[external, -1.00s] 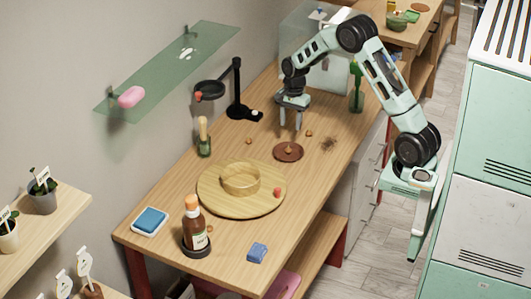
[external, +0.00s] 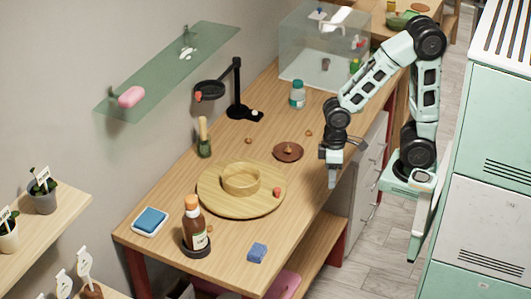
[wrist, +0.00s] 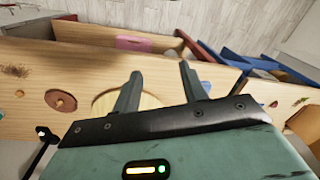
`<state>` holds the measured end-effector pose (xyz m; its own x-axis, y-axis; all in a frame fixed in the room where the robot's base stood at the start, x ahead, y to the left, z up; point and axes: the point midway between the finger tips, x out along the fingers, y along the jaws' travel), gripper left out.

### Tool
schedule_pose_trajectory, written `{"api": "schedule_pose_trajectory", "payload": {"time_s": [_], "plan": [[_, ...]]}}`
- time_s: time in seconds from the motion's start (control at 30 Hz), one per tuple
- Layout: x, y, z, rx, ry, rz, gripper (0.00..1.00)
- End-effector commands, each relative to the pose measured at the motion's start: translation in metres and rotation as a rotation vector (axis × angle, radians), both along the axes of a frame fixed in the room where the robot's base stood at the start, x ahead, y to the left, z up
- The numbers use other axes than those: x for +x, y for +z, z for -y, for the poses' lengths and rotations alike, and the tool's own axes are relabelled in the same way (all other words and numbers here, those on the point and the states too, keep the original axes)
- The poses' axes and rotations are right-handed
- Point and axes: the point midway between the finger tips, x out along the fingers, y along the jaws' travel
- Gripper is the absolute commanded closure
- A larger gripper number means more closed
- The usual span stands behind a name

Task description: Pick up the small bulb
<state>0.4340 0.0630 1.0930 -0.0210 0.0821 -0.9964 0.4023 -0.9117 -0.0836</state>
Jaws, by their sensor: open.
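Several small brown bulb-like lumps are on the wooden table. One (external: 288,149) sits on a brown saucer (external: 277,155); one (external: 308,133) lies just behind it and another (external: 248,141) to its left. Which is the small bulb I cannot tell. My gripper (external: 332,184) points down at the table's right edge, to the right of the saucer, with nothing seen in it. In the wrist view my gripper (wrist: 159,82) has its fingers apart and empty. The saucer (wrist: 53,97) with its lump (wrist: 60,103) and a loose lump (wrist: 78,70) show left of the fingers.
A round wooden board (external: 215,204) carries a wooden ring (external: 240,188) and a small red item (external: 277,192). A sauce-like bottle (external: 192,226), blue block (external: 257,252), black lamp (external: 236,90) and capped bottle (external: 297,97) stand around. A clear tank (external: 305,60) is at the back.

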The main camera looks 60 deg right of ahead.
Motion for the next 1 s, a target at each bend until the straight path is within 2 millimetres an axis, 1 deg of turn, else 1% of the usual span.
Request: {"api": "schedule_pose_trajectory", "payload": {"time_s": [0.03, 0.1, 0.2, 0.43, 0.5, 0.77, 0.83, 0.87, 0.97, 1.0], "plan": [[-0.019, -0.001, -0.001, -0.01, 0.099, 0.017, 0.57], [-0.035, -0.003, 0.0, -0.021, 0.195, 0.03, 0.57], [-0.045, -0.004, 0.0, -0.028, 0.258, 0.04, 0.57], [-0.045, -0.004, 0.0, -0.028, 0.261, 0.04, 0.57], [-0.045, -0.004, 0.0, -0.027, 0.26, 0.039, 0.51], [-0.043, -0.004, 0.0, -0.026, 0.248, 0.038, 0.51], [-0.031, -0.003, 0.0, -0.021, 0.196, 0.031, 0.51], [-0.022, -0.002, 0.001, -0.018, 0.153, 0.026, 0.51], [0.032, 0.0, 0.012, -0.001, -0.086, 0.003, 0.51], [0.062, 0.001, 0.024, 0.007, -0.222, -0.006, 0.51]]}}
